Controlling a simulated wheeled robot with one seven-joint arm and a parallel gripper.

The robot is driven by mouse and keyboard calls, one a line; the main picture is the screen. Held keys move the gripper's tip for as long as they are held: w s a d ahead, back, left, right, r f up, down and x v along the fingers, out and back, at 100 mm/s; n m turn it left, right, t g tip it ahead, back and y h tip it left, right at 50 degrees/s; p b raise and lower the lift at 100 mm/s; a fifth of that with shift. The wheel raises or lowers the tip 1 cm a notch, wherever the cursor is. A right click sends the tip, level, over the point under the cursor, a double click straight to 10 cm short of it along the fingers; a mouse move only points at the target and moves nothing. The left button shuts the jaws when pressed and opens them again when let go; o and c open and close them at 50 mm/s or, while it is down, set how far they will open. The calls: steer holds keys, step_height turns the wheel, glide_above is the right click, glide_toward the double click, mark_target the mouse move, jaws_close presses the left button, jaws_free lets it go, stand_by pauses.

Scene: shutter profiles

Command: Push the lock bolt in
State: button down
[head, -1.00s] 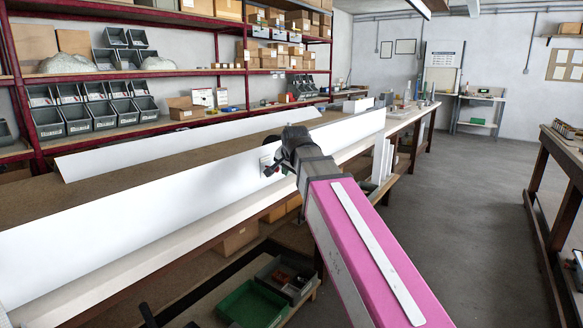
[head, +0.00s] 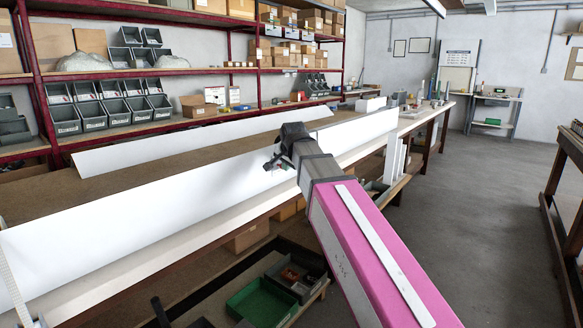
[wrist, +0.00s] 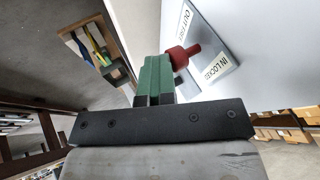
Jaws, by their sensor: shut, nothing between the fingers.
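The lock bolt shows in the wrist view as a red knob (wrist: 182,56) sticking out from a grey plate (wrist: 212,62) on a white profile. The plate carries labels reading OUT FREE and IN LOCKED. My gripper (wrist: 154,62) has its green fingers closed together with nothing between them. Its fingertips are just left of the red knob; whether they touch it is unclear. In the head view my gripper (head: 272,165) is at the front face of the long white profile (head: 130,235), and the bolt is hard to make out behind it.
The profile lies along a long workbench (head: 35,208), with another white profile (head: 190,140) behind it. Shelves with grey bins (head: 110,112) stand at the back left. Under the bench is a green crate (head: 262,303). The floor (head: 480,200) to the right is clear.

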steer(key=shift+w+a, duration=0.1)
steer(key=shift+w, duration=0.05)
steer(key=s+d+r, duration=0.5)
steer(key=s+r, duration=0.3)
steer(key=s, duration=0.1)
steer(key=s+d+f+n+g+h, duration=0.15)
steer(key=d+f, duration=0.25)
steer(key=f, duration=0.8)
steer(key=s+d+f+n+g, duration=0.2)
steer(key=d+f, duration=0.3)
steer(key=f, duration=0.7)
steer(key=s+d+f+n+g, duration=0.15)
steer(key=d+f, duration=0.25)
steer(key=f, duration=0.8)
steer(key=s+d+f+g, duration=0.1)
steer(key=s+d+f, duration=0.1)
steer(key=f, duration=0.3)
steer(key=s+d+f+n+g, duration=0.1)
steer(key=s+d+f, duration=0.1)
steer(key=s+f, duration=0.3)
steer(key=shift+d+f, duration=0.25)
steer(key=shift+f, duration=0.55)
